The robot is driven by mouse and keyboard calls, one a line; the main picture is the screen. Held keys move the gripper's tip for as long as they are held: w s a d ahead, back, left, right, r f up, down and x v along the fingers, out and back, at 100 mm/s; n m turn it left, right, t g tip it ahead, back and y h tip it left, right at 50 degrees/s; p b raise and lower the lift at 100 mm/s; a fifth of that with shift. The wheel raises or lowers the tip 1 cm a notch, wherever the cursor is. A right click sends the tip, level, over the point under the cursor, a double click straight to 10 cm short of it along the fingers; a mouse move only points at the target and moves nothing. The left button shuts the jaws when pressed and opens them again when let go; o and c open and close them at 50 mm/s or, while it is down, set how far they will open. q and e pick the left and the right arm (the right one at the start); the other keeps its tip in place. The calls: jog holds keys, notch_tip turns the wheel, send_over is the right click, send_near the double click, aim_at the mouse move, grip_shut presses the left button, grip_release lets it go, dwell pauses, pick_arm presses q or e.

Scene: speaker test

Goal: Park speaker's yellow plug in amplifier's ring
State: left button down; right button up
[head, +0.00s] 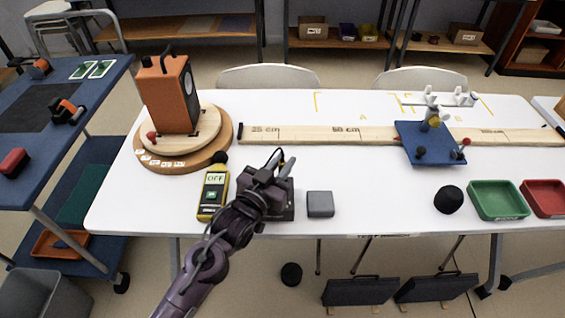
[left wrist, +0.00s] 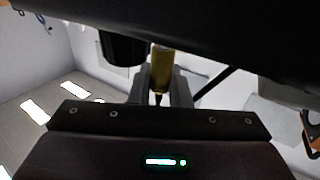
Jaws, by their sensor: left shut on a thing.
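My left gripper (head: 278,178) is over the front middle of the white table, at a dark box (head: 287,212) that it partly covers. I cannot tell whether this box is the amplifier, and no ring can be made out. In the left wrist view, a yellow plug (left wrist: 161,66) is between the fingers of my left gripper (left wrist: 163,92), which is shut on it. A dark cable end shows at the plug. The plug is hidden in the head view. The orange speaker (head: 166,97) stands upright on a round wooden turntable (head: 222,140) at the left. My right gripper is not in view.
A yellow sound meter (head: 213,193) lies left of my gripper, and a grey block (head: 320,204) sits just right of it. A long wooden ruler (head: 320,135) runs behind, with a blue plate (head: 428,150) across it. Green (head: 497,213) and red trays (head: 545,210) are at right.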

pick_arm(q)
jog(key=shift+f, duration=0.5)
jog(key=c, duration=1.3)
grip_release()
